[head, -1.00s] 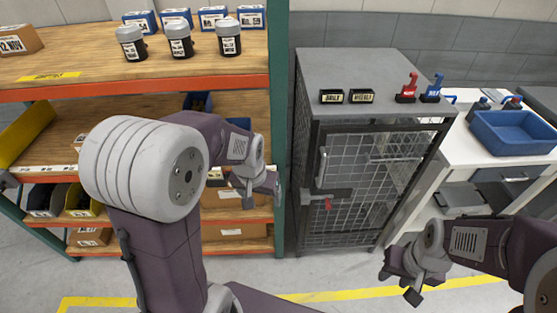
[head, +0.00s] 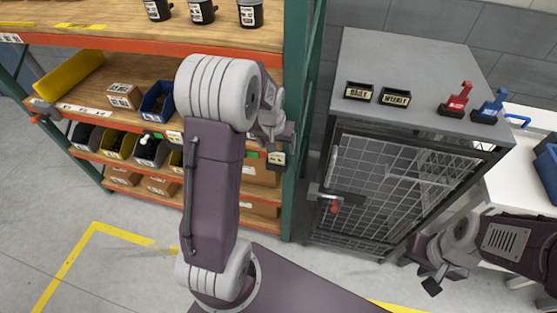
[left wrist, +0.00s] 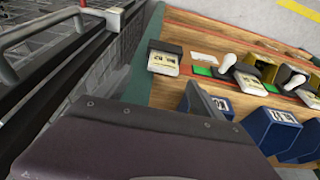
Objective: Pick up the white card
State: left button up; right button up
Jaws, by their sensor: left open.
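A small flat white card (left wrist: 205,57) shows in the left wrist view at the shelf edge, beside a green patch and a dark bin with a cream label (left wrist: 165,60). I cannot clearly make out this card in the head view, where my left arm covers part of the shelf. My left gripper (head: 270,140) is open, in front of the right end of the middle shelf, near the green post. It appears empty and apart from the card. My right gripper (head: 420,274) is at the lower right, in front of the cage cabinet, its fingertips apart and empty.
The shelf rack (head: 120,42) holds several bins, boxes and black jars. The green post (head: 297,110) stands close to my left gripper. The wire cage cabinet (head: 400,70) carries two label holders and red and blue stands. A blue tray (head: 547,170) sits at right. Floor is clear at lower left.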

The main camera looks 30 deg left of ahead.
aim_at(277, 153)
pick_arm(q)
jog(key=x, duration=0.5)
jog(key=shift+s+a, duration=0.15)
jog(key=shift+a, duration=0.15)
jog(key=c, duration=0.8)
grip_shut()
